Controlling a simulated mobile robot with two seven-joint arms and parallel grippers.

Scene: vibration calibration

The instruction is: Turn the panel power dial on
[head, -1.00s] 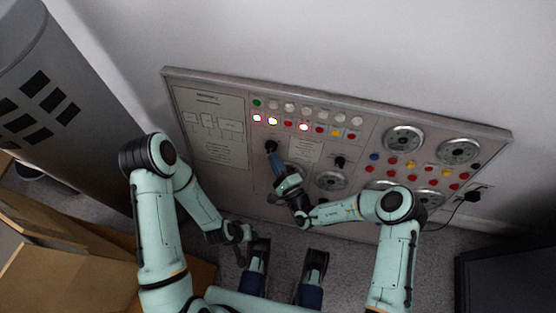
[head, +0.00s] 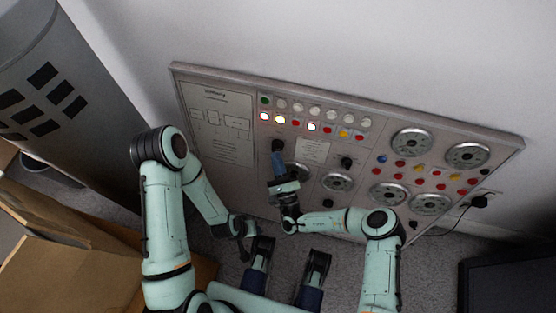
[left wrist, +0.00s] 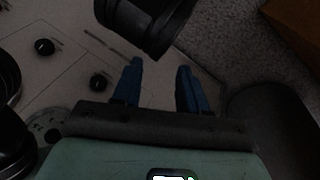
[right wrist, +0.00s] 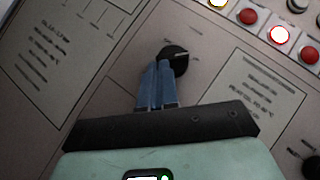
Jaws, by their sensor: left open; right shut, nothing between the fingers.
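The panel (head: 228,172) leans against the wall. A black dial (head: 278,146) sits near its upper middle; I take it for the power dial. It also shows in the right wrist view (right wrist: 175,55), with a pale mark toward its right side. My right gripper (head: 278,160) is shut and empty. Its blue fingertips overlap the dial's lower left edge in the right wrist view (right wrist: 157,84); I cannot tell whether they touch it. My left gripper (left wrist: 158,82) is open and empty, low in front of the panel, away from this dial.
Above the dial, a row of lamps shows several lit, including a yellow one (head: 281,119) and a red one (head: 313,127). Round gauges (head: 411,142) fill the panel's right. Cardboard boxes (head: 75,265) stand at left, a dark box (head: 510,283) at lower right.

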